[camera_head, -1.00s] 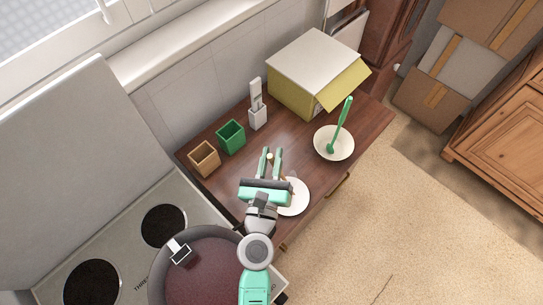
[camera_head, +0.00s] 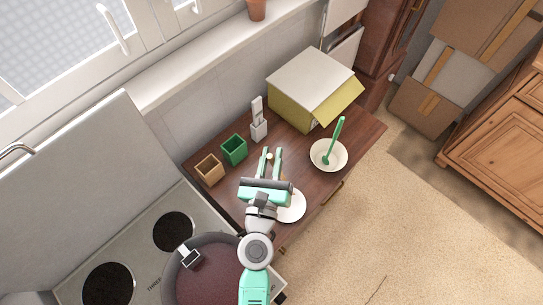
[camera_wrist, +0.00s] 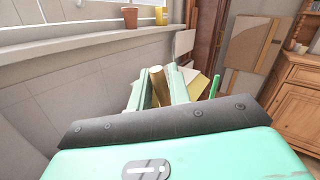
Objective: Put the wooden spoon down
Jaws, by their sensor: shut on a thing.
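My gripper (camera_head: 271,155) is above the dark wooden dresser top (camera_head: 355,143), between the green cup and the white bowl. It is shut on the wooden spoon (camera_wrist: 161,87), which shows in the wrist view as a tan, round-ended piece between the two mint fingers. In the head view only a small tan tip of the spoon (camera_head: 269,156) shows. The rest of it is hidden by the fingers and the gripper body. I cannot tell how high above the dresser it is.
A tan square cup (camera_head: 209,170) and a green square cup (camera_head: 234,150) stand to the left, with a grey holder (camera_head: 259,128) behind. A white bowl (camera_head: 328,162) holds a green spoon (camera_head: 334,140). A white plate (camera_head: 294,207) is partly under my gripper. A yellow box (camera_head: 293,104) stands at the back.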

